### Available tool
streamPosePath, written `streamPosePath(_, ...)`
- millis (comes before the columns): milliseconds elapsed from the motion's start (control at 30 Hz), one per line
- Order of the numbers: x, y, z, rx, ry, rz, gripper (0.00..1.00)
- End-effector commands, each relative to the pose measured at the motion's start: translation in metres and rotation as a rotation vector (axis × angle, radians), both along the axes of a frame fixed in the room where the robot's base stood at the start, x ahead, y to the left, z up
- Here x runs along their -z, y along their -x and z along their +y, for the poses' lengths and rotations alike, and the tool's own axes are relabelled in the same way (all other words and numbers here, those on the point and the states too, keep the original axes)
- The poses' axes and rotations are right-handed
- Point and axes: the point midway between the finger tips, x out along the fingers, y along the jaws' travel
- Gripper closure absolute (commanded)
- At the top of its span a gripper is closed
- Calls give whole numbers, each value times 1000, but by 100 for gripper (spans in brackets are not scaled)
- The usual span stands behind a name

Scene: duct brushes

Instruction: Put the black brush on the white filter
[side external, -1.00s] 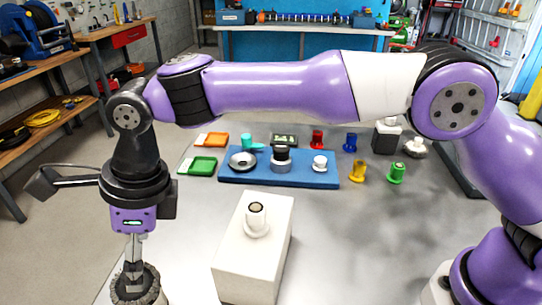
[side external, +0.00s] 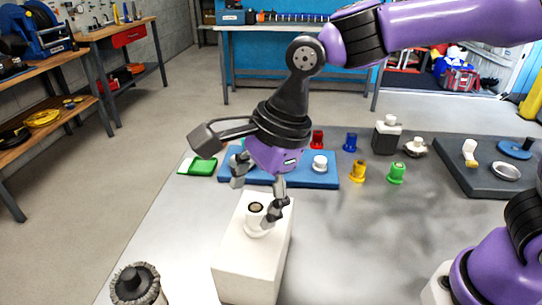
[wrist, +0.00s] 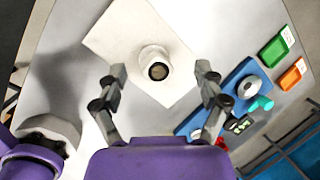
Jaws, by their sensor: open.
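The black brush (side external: 134,281) has a dark top and a ring of grey bristles. It stands upright at the bottom left of the side view, on what looks like the white filter (side external: 160,299), of which only a little shows at the frame edge. My gripper (side external: 254,196) is open and empty, well away from the brush. It is over a white block (side external: 235,256) that bears a white round fitting (side external: 254,222). In the wrist view the fitting (wrist: 157,66) appears between the open fingers (wrist: 160,71), apart from both. The brush is not seen in the wrist view.
Behind the block lies a blue mat (side external: 318,181) with small parts, and a green tray (side external: 203,167) to its left. Red, blue, yellow and green (side external: 397,174) pieces stand to the right. A dark grey board (side external: 466,184) lies at far right.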

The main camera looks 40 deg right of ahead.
Motion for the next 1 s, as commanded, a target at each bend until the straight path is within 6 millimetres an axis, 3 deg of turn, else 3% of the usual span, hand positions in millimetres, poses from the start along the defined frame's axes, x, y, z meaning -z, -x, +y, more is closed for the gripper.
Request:
streamPosePath(200,-32,19,-93,-553,215,-263,19)
streamPosePath(433,-36,59,-165,-1128,530,-410,19)
streamPosePath(667,-30,82,-192,-1435,702,-422,19)
streamPosePath(1000,-29,84,-194,-1476,720,-420,19)
